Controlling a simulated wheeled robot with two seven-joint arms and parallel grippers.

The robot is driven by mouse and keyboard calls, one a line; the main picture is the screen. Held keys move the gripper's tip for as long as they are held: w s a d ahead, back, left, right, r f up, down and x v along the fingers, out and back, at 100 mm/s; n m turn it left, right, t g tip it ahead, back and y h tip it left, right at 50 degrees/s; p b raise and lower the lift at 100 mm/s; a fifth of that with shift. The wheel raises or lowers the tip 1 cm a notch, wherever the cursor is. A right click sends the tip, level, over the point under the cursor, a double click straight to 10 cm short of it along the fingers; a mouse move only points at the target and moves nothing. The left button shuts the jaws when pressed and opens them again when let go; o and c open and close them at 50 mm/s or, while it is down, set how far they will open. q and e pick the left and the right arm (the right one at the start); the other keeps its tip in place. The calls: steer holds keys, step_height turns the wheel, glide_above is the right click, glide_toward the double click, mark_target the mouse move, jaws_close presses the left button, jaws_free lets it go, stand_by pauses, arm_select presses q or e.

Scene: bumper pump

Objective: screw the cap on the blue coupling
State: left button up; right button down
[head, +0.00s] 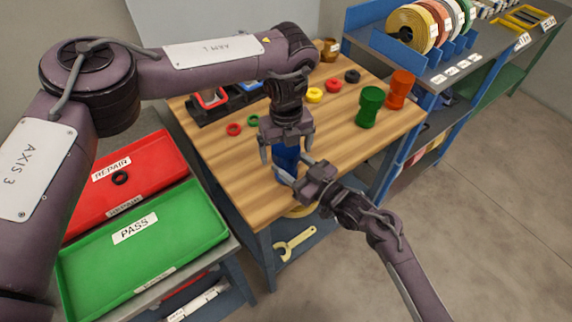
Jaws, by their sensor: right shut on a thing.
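The blue coupling (287,157) stands upright near the front of the wooden bench, partly covered by both grippers. My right gripper (293,168) comes in from the lower right and is shut on the blue coupling low on its side. My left gripper (286,150) points down right above the coupling. Its fingers are spread apart on either side of the coupling's upper part, and it looks open. The coupling's top is hidden under the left gripper, so I cannot tell whether a cap sits on it.
A green coupling (369,107) and an orange-red coupling (399,89) stand at the bench's right. A red tray (155,157) and green tray (185,240) are at left.

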mark_target(295, 168)
arm_select(q)
step_height(295, 168, up, 12)
stand_by(0.6)
arm_select(e)
steer(key=shift+c, duration=2.4)
jaws_free()
steer(key=shift+s+d+f, duration=0.1)
steer(key=shift+s+d, duration=0.2)
arm_select(q)
steer(key=shift+f+b, duration=0.9)
arm_select(e)
steer(key=v, duration=0.6)
steer(key=shift+s+d, duration=0.35)
